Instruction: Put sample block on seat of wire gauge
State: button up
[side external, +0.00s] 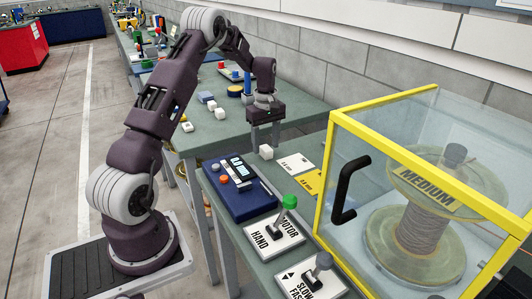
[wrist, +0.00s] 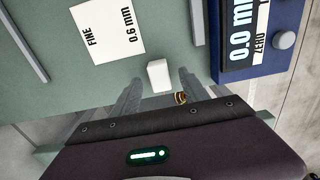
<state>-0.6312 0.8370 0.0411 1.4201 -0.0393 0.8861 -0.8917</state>
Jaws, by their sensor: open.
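A small white block (side external: 266,152), which looks like the sample block, stands on the green bench top. In the wrist view the block (wrist: 159,75) shows between the tips of my two fingers. My gripper (side external: 264,139) points down above the block with its fingers spread, one to each side. I cannot tell whether a finger touches it. The wire gauge (side external: 238,197), a blue box with a lit display, stands nearer the camera, left of the block; part of it shows in the wrist view (wrist: 234,71). I cannot clearly make out its seat.
Sample cards (side external: 297,163) lie right of the block, one marked FINE 0.6 mm. The clear yellow-framed case (side external: 326,190) with a MEDIUM spool stands at the right. Lever plates (side external: 274,236) stand in front. Several small blocks (side external: 211,105) lie on the bench behind.

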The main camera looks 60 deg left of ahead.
notch_tip(320, 180, down, 2)
jog(key=shift+f, duration=0.15)
grip_shut()
notch_tip(320, 180, up, 9)
jog(key=shift+d+r, duration=0.1)
jog(key=shift+r, duration=0.05)
jog(key=s+d+r, duration=0.4)
jog(key=s+d, duration=0.2)
jog(key=d, duration=0.3)
send_over(252, 198)
notch_tip(252, 198, down, 10)
